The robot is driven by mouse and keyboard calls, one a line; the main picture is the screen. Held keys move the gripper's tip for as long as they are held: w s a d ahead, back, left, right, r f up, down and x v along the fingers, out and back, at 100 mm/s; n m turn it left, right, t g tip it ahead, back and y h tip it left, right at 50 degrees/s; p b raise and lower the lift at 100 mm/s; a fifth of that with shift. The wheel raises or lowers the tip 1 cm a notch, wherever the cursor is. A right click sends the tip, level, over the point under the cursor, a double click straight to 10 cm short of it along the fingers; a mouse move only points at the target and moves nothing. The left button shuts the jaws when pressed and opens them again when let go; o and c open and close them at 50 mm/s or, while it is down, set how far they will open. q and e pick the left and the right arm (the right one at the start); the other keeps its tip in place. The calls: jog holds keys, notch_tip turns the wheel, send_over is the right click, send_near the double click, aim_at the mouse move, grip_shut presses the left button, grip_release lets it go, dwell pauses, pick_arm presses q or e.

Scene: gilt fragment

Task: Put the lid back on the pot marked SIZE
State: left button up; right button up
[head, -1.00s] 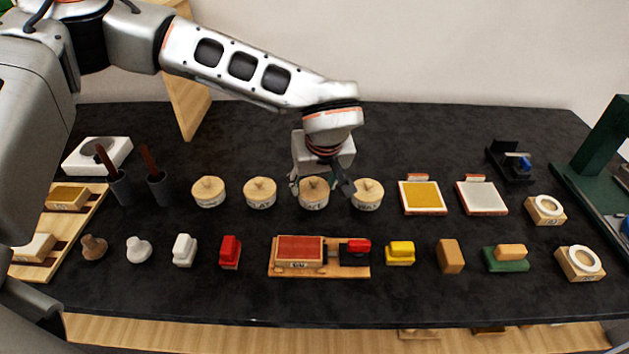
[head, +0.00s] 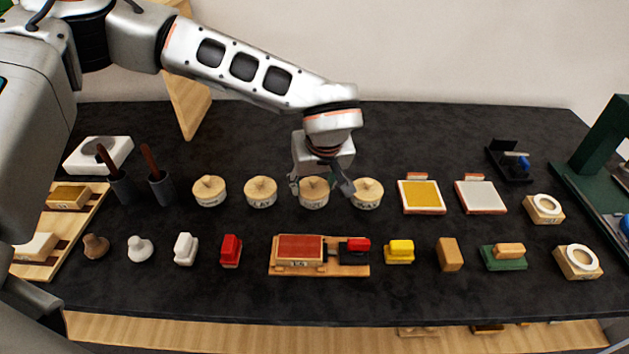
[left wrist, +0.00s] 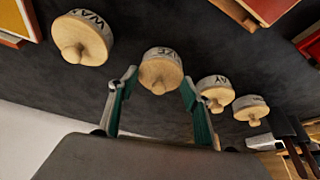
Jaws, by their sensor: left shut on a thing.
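The pot marked SIZE (head: 314,201) is a cream round pot, third from the left in a row of similar pots on the dark bench. It also shows in the left wrist view (left wrist: 160,53), its lettering partly readable. Its pale wooden lid (left wrist: 160,73), with a round knob, is over the pot's mouth. I cannot tell whether it is fully seated. My left gripper (head: 320,187) is shut on the lid from above, one finger on each side. In the left wrist view the gripper (left wrist: 159,80) has its fingers beside the lid rim. My right gripper is not in view.
Lidded pots stand close by: one on the right (head: 367,193) near a finger, and others on the left (head: 260,192) and (head: 209,191). In front lies a wooden board with a red block (head: 300,248). A yellow pad (head: 421,196) lies to the right. Bare bench lies behind the row.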

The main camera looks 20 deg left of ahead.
pick_arm(q)
jog(key=o, duration=1.5)
jog(key=shift+c, duration=0.2)
jog(key=shift+r, duration=0.15)
jog(key=shift+r+p, duration=1.25)
jog(key=shift+r, duration=0.4)
jog(key=shift+r+p, duration=1.35)
jog(key=shift+r, duration=0.4)
grip_shut()
